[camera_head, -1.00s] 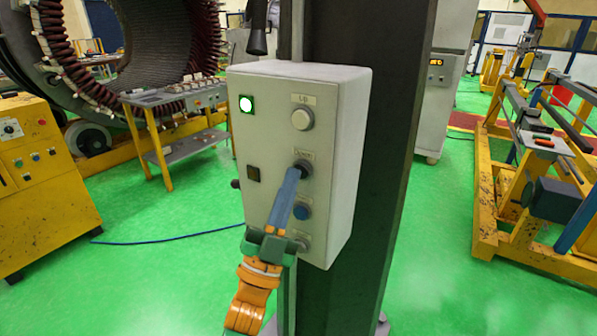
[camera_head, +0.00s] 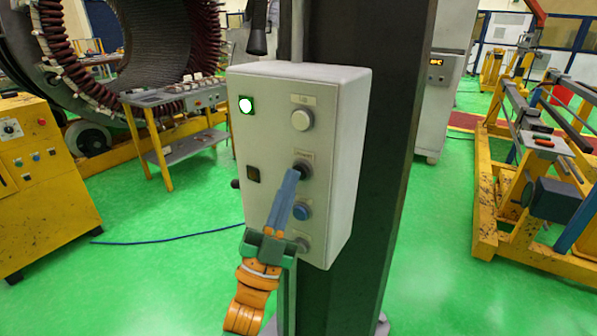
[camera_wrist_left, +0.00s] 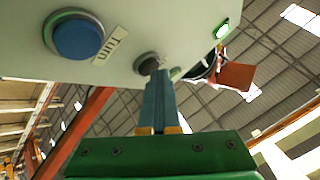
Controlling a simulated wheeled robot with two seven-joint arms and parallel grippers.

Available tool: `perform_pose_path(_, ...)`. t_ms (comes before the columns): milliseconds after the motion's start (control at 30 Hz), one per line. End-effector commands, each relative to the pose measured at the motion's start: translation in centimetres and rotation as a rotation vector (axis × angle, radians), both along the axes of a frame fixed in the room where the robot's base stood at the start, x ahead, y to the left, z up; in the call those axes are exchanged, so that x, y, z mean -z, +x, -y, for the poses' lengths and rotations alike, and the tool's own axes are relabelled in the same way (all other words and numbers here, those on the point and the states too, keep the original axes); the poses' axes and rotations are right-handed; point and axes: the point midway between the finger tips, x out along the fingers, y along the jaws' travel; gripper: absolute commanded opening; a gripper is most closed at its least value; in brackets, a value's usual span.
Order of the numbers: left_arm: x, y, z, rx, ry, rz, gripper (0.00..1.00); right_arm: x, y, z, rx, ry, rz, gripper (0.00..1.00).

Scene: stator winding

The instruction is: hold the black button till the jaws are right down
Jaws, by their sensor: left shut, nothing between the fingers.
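A grey control box (camera_head: 335,190) is mounted on a dark column. The black button (camera_head: 304,167) is on its front face, below the white button marked Up (camera_head: 302,119) and above the blue button (camera_head: 302,210). My left gripper (camera_head: 294,174) is shut, with its blue fingertips at the black button and covering part of it. In the left wrist view the fingertips (camera_wrist_left: 155,76) meet the dark button (camera_wrist_left: 148,62), with the blue button (camera_wrist_left: 78,38) to the left. The jaws of the machine cannot be made out. My right gripper is out of view.
A lit green-framed lamp (camera_head: 246,105) and a dark square (camera_head: 253,173) are on the box's left part. A large stator (camera_head: 150,45) and a parts table (camera_head: 170,98) stand behind left. A yellow cabinet (camera_head: 40,190) is at far left, a yellow frame (camera_head: 490,190) at right.

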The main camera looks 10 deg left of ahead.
Motion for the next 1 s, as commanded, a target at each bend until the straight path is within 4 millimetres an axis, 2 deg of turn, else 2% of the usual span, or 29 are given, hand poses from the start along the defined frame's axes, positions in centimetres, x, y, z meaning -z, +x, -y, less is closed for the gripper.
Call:
perform_pose_path(200, 0.0, -1.1, -0.4, 0.0, 0.0, -0.001, 0.0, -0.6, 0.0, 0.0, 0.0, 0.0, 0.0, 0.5)
perform_pose_path(533, 0.0, -1.4, -0.5, 0.0, 0.0, -0.002, 0.0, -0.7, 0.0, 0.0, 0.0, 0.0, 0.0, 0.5)
perform_pose_path(1000, 0.0, -5.6, -2.0, -0.001, 0.001, -0.001, 0.0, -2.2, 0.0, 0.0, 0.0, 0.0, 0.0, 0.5)
